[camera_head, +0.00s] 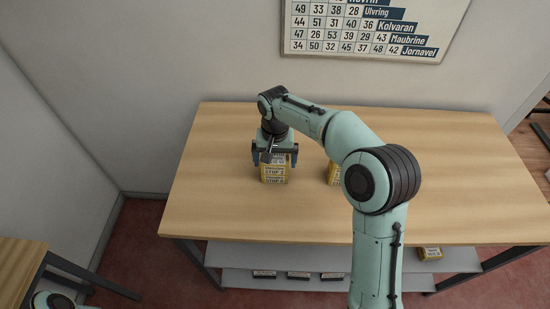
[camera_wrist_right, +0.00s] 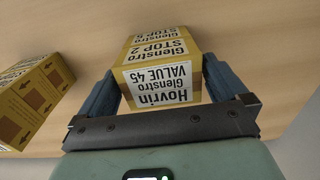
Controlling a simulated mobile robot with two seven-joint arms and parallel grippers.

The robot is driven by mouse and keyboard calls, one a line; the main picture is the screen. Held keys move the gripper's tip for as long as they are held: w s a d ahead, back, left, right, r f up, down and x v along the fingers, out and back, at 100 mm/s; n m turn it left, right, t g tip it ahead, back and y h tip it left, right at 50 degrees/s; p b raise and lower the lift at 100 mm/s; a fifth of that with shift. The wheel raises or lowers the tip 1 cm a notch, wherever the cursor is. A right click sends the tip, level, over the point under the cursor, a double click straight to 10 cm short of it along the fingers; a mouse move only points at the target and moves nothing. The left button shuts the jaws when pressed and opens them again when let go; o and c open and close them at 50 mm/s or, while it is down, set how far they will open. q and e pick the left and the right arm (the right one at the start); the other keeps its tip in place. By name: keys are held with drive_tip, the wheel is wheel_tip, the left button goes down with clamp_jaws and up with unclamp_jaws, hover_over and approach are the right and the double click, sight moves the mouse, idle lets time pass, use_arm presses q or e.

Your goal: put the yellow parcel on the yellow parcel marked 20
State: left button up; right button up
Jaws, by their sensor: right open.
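A yellow parcel (camera_head: 274,172) stands on the counter, left of centre. In the right wrist view the parcel (camera_wrist_right: 160,82) has a white label reading Hovrin, Glenstro, VALUE 45. Its side reads STOP 2, and a STOP 5 label lies below, apparently on a second parcel (camera_wrist_right: 144,45) under it. My right gripper (camera_head: 274,158) is open, its fingers on either side of the upper parcel. Another yellow parcel (camera_head: 334,173) stands to the right, partly hidden by my right arm; its arrow-marked sides (camera_wrist_right: 32,95) show in the wrist view. I can read no 20. My left gripper is out of view.
The wooden counter (camera_head: 460,190) is mostly clear on both sides. A shelf below it carries several dark label strips (camera_head: 298,275) and a small yellow parcel (camera_head: 429,253) at the right. A chart (camera_head: 365,30) of numbers and names hangs on the wall behind.

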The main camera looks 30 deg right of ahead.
sight(275, 158)
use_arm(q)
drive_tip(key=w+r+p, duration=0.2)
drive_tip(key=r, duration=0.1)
use_arm(e)
wheel_tip(275, 158, up, 12)
drive_tip(key=shift+r, duration=0.15)
idle(0.4)
